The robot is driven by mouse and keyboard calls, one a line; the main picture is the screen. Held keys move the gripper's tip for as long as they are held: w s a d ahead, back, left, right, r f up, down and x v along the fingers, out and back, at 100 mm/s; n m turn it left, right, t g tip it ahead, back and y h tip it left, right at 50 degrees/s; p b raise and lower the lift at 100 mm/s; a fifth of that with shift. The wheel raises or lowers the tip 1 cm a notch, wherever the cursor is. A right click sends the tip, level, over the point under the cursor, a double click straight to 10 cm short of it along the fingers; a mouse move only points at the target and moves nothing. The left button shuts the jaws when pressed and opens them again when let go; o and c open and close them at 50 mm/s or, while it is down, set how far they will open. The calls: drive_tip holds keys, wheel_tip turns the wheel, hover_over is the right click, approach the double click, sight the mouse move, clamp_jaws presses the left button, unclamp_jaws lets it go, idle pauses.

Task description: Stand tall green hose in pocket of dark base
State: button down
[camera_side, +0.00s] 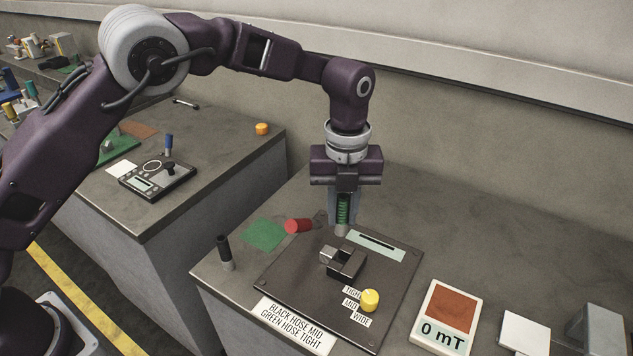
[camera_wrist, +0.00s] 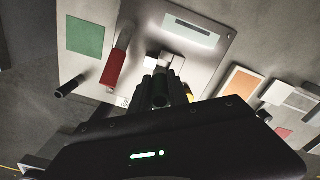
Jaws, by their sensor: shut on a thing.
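My gripper (camera_side: 342,218) points straight down and is shut on the tall green hose (camera_side: 343,207), which is upright with a pale lower end. It is over the back part of the dark base (camera_side: 291,281), behind the clamp block (camera_side: 346,262); I cannot tell how high above the base the hose's lower end is. The block has a dark opening and a lighter grey jaw beside it. A yellow knob (camera_side: 370,299) stands by the TIGHT, MID and WIDE labels; its setting is unclear. In the wrist view, my fingers (camera_wrist: 163,88) partly hide the block and hose.
A card (camera_side: 293,325) reads "BLACK HOSE MID, GREEN HOSE TIGHT". A black hose (camera_side: 225,252) stands left of the base. A red cylinder (camera_side: 298,225) lies beside a green mat (camera_side: 264,234). A "0 mT" meter (camera_side: 444,318) is at right. The back right tabletop is clear.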

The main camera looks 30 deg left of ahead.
drive_tip(key=shift+s+d, duration=0.35)
drive_tip(key=shift+d, duration=0.1)
hover_over(342, 247)
drive_tip(key=s+d, duration=0.1)
drive_tip(key=s, duration=0.1)
drive_tip(key=shift+s+f, duration=0.1)
drive_tip(key=shift+f, duration=2.7)
drive_tip(key=shift+f, duration=1.3)
drive_tip(key=c, duration=1.2)
unclamp_jaws()
